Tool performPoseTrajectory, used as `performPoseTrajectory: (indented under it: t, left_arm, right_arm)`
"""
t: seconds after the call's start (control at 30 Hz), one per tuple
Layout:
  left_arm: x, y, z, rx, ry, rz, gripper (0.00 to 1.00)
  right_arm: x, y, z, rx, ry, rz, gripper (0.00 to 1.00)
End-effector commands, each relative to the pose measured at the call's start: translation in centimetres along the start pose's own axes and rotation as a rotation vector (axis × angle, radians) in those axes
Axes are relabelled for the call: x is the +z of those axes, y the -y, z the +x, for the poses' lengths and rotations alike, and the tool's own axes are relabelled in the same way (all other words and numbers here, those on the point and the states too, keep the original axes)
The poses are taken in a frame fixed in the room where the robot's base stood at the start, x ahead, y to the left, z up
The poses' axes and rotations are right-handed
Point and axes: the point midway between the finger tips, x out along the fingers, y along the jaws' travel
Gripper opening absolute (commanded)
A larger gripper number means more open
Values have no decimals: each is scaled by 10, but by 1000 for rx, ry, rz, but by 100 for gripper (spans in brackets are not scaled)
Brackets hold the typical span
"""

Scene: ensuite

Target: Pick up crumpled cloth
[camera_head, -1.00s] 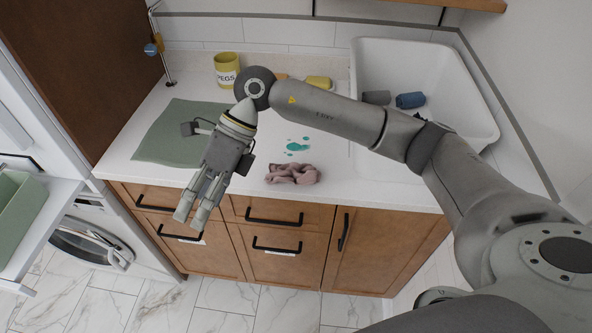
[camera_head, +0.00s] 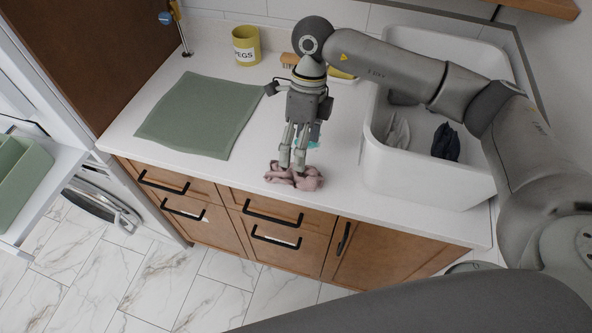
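The crumpled cloth (camera_head: 308,181) is a small dusty-pink heap on the white counter, close to its front edge, above the drawers. My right gripper (camera_head: 292,166) comes in from the right and points down, with its fingertips at the top of the cloth. The two fingers stand a small gap apart and cover part of the cloth. I cannot tell whether they pinch it. The cloth appears to rest on the counter. My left gripper is not in view.
A green mat (camera_head: 200,115) lies left on the counter (camera_head: 340,190). A yellow pegs pot (camera_head: 246,46) and a brush (camera_head: 290,60) stand behind. A white basin (camera_head: 420,180) with dark and grey items is to the right. A teal spill (camera_head: 315,134) shows behind the gripper.

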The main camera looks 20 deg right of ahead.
Motion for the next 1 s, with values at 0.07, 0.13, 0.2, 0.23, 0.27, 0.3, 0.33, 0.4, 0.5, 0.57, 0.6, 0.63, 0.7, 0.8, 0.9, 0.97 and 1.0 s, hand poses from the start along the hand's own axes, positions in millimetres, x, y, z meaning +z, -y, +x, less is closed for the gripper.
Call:
performPoseTrajectory:
  t: [0.07,0.13,0.2,0.23,0.27,0.3,0.33,0.4,0.5,0.57,0.6,0.63,0.7,0.8,0.9,0.97,1.0]
  left_arm:
    - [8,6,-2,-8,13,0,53]
    - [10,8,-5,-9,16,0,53]
    - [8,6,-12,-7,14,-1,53]
    - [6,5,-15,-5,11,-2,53]
    - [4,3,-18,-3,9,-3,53]
    - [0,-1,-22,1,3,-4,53]
    - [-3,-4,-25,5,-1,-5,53]
    - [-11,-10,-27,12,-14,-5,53]
    - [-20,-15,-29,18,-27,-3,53]
    - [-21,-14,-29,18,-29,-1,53]
    - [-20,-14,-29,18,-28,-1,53]
    - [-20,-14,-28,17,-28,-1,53]
    - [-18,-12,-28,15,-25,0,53]
    - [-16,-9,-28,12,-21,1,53]
    - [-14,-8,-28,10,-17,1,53]
    - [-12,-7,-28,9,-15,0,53]
    - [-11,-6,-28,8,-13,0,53]
  right_arm:
    - [0,0,5,0,0,0,87]
    - [0,-1,9,1,0,0,87]
    - [0,-3,15,3,-2,0,87]
    - [1,-4,19,3,-1,0,87]
    - [1,-5,23,3,-3,0,87]
    - [1,-6,29,4,-2,0,87]
    - [2,-6,34,4,-2,0,87]
    - [2,-5,45,3,0,1,87]
    - [2,-4,55,1,0,0,87]
    - [2,-4,58,0,2,-1,87]
    - [2,-4,59,0,2,-1,87]
    - [2,-4,59,0,2,-1,87]
    - [2,-4,59,0,2,-1,87]
    - [2,-4,59,0,2,0,83]
    - [2,-4,59,0,2,0,70]
    - [2,-4,59,0,2,0,63]
    - [2,-4,59,0,2,0,58]
